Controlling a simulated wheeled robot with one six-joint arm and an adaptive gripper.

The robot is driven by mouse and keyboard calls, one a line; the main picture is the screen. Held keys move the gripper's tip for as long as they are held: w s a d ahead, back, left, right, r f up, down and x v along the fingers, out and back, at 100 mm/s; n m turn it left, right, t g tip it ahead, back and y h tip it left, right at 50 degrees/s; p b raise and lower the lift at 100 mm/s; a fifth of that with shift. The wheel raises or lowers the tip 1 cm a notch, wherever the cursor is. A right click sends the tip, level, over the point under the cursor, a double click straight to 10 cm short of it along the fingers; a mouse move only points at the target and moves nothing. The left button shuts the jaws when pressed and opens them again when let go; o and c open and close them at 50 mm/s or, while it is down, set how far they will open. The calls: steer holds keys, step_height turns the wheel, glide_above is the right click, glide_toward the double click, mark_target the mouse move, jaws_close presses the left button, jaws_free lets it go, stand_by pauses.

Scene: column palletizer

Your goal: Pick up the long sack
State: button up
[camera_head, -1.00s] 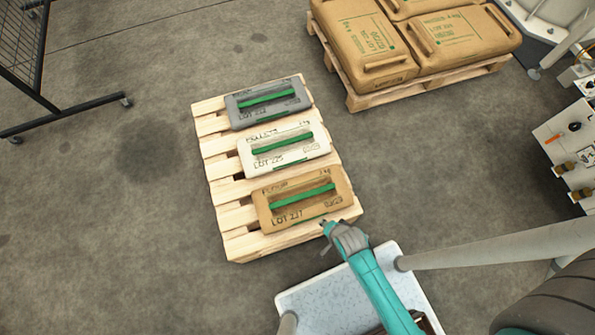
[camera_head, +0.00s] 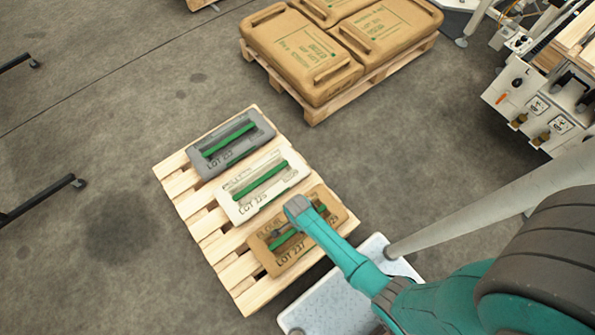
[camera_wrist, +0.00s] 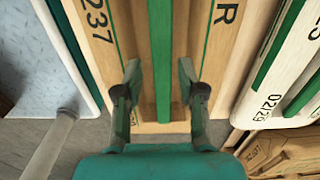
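Three sacks with green handles lie in a row on a light wooden pallet (camera_head: 246,300). A brown sack (camera_head: 282,264), marked LOT 237, is nearest. My gripper is over it, largely hidden behind my arm in the head view. The brown sack fills the middle of the wrist view (camera_wrist: 225,60). There my gripper (camera_wrist: 160,76) is open, its fingers on either side of the green handle (camera_wrist: 163,60), with gaps visible. I cannot tell how deep the fingertips reach. Beyond it are a white sack (camera_head: 240,205) and a grey sack (camera_head: 212,150). I cannot tell which is called long.
A second pallet (camera_head: 318,112) with several large brown sacks (camera_head: 300,55) stands at the back. A white machine panel (camera_head: 520,100) is at the right. A speckled pale platform (camera_head: 345,297) sits near my arm.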

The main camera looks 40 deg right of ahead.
steer(key=shift+w+d+f, duration=0.1)
steer(key=shift+f, duration=1.4)
steer(key=shift+d+f, duration=0.1)
steer(key=shift+f, duration=1.4)
jaws_close()
steer(key=shift+w, duration=0.15)
